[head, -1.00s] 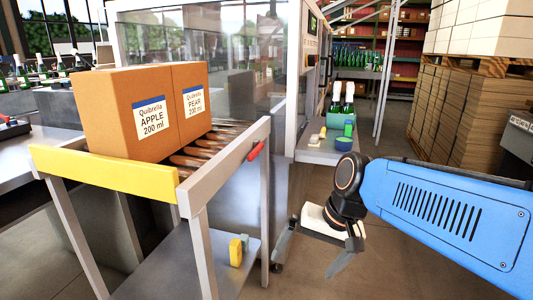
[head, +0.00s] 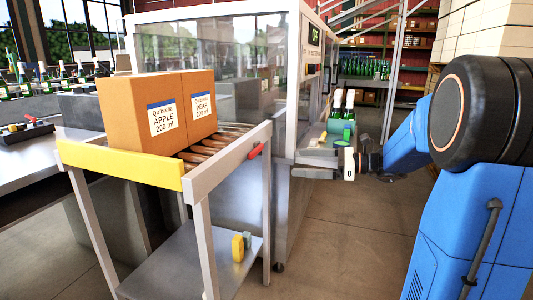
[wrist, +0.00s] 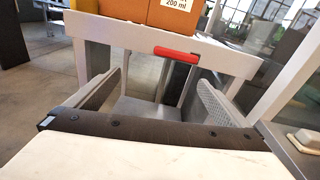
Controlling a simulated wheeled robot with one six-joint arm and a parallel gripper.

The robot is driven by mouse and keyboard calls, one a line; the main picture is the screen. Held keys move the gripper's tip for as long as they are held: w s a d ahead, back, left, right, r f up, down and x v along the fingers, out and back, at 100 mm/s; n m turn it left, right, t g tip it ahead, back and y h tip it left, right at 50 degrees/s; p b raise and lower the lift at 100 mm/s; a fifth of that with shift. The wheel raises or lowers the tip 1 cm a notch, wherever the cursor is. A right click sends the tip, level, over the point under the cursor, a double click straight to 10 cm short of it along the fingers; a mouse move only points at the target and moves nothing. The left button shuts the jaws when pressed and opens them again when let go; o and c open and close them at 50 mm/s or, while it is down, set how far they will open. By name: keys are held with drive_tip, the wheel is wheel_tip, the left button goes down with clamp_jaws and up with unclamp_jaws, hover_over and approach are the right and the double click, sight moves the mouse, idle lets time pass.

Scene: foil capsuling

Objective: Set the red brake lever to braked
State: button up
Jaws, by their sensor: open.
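The red brake lever (head: 256,150) sits on the grey end rail of the roller trolley, tilted in the head view. In the wrist view the red lever (wrist: 176,54) lies nearly level on the rail, above and beyond the gap between my fingers. My gripper (head: 308,172) points left toward the trolley, to the right of the lever and apart from it. In the wrist view my gripper (wrist: 157,98) is open, its two grey fingers wide apart with nothing between them. The lever's pivot is too small to make out.
Two cardboard boxes (head: 157,113) stand on the trolley's rollers, behind a yellow bar (head: 120,165). A glass-walled machine (head: 230,70) stands behind. A side shelf with green bottles (head: 348,112) is near my gripper. The floor (head: 340,240) right of the trolley is clear.

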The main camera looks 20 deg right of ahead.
sight(258, 149)
drive_tip(key=shift+m+t, duration=0.7)
drive_tip(key=shift+m, duration=0.1)
drive_tip(key=x, duration=0.5)
drive_tip(key=w+d+r+x, duration=0.1)
drive_tip(key=x, duration=0.4)
drive_tip(key=w+x, duration=0.1)
drive_tip(key=x, duration=0.4)
drive_tip(key=shift+w+d+r, duration=0.1)
drive_tip(key=shift+w+r, duration=0.1)
drive_tip(key=shift+w, duration=0.1)
drive_tip(key=c, duration=1.1)
